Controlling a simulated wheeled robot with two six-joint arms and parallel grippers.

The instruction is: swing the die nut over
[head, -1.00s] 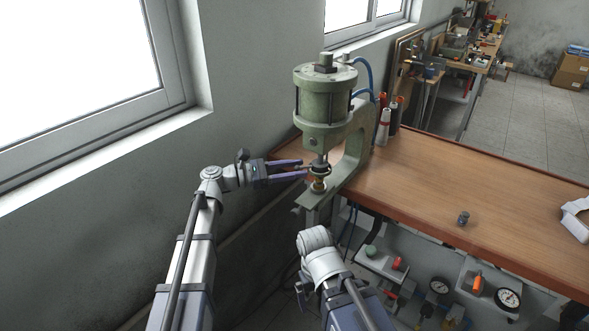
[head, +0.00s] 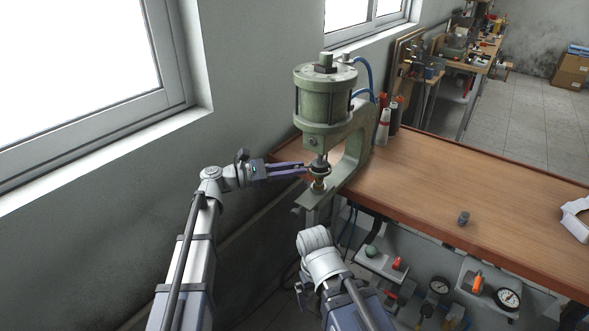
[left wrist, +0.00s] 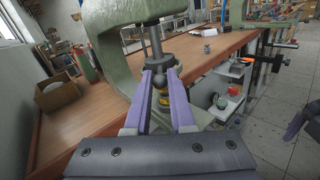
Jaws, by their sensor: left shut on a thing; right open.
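The die nut (head: 320,168) is the dark round collar under the ram of the green press (head: 323,100); it also shows in the left wrist view (left wrist: 160,58). My left gripper (head: 303,169) reaches it from the left with its purple fingers. In the left wrist view, my left gripper (left wrist: 164,82) is shut on a small dark rounded part at the die nut. A brass-coloured die (head: 318,185) stands just below on the press base. My right arm is low in the head view, with its fingers hidden; a purple finger of my open right gripper (left wrist: 297,122) shows at the left wrist view's right edge.
The wooden bench (head: 430,180) extends right of the press and is mostly bare. A small grey metal part (head: 463,218) stands on it, and a white box (head: 577,218) lies at the right. Bottles (head: 385,122) stand behind the press. The wall and window are close on the left.

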